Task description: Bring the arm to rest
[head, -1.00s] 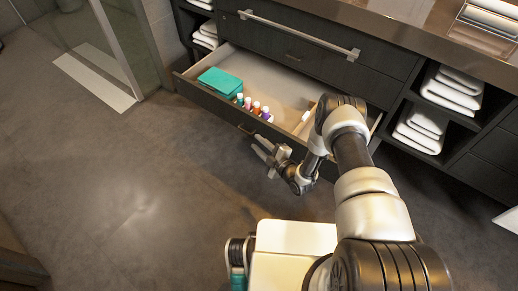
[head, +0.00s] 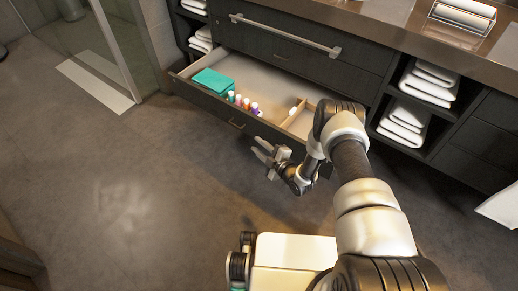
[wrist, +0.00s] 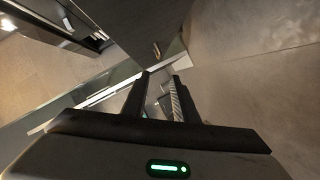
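My gripper (head: 265,155) is in the head view, in front of the open drawer and above the floor. Its two fingers are apart with nothing between them. In the wrist view my gripper (wrist: 160,85) also shows two separated, empty fingers. My arm reaches from the lower right of the head view and bends down to the gripper. It hides the right end of the drawer (head: 205,98).
The drawer holds a teal box (head: 213,82), several small bottles (head: 245,103) and a small divided section at right. The vanity has a drawer bar handle (head: 285,36) and shelves with white towels (head: 428,85). The floor (head: 130,190) at left is clear.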

